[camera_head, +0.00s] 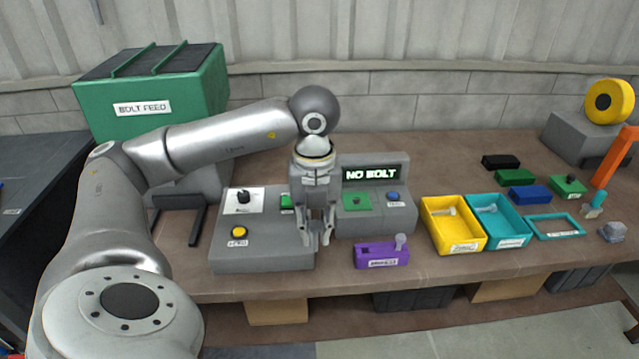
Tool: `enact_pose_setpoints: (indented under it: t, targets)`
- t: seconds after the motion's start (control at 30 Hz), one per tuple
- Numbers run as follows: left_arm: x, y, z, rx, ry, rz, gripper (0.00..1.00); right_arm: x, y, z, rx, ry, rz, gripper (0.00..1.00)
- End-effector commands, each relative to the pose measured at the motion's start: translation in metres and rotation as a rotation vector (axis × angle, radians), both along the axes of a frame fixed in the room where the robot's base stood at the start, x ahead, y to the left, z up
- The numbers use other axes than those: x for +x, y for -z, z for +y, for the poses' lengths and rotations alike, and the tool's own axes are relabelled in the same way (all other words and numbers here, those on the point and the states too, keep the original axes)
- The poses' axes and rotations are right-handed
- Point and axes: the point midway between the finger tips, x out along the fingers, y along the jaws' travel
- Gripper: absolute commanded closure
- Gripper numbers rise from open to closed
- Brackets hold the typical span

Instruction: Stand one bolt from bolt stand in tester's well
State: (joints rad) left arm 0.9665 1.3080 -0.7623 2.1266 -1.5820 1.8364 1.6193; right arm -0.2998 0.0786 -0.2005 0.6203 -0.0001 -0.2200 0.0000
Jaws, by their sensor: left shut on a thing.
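The grey tester (262,258) sits on the brown bench, with a display (371,173) reading "NO BOLT". It has green pads, a yellow button and a blue button; I cannot tell which opening is the well. The purple bolt stand (375,257) lies at the bench front, with a grey bolt (400,241) upright at its right end. My left gripper (317,240) points down in front of the tester's middle, left of the purple stand. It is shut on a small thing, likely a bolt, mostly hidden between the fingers. My right gripper is not in view.
A yellow tray (436,238) and a teal tray (511,240), each holding a bolt, stand right of the tester. Small coloured blocks and a teal frame (553,227) lie farther right. A green bolt feed (150,95) stands at the back left.

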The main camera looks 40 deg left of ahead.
Motion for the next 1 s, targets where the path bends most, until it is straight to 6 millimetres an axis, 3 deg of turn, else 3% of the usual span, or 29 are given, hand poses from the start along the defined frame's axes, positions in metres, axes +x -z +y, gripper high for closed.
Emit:
enact_pose_setpoints:
  t: [0.47, 1.0]
  targets:
    - [0.001, -0.002, 0.0, 0.0, -0.001, -0.001, 1.0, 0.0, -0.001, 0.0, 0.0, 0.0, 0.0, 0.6]
    - [0.001, -0.062, 0.0, 0.0, -0.001, -0.001, 1.0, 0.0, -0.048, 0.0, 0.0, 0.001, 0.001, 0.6]
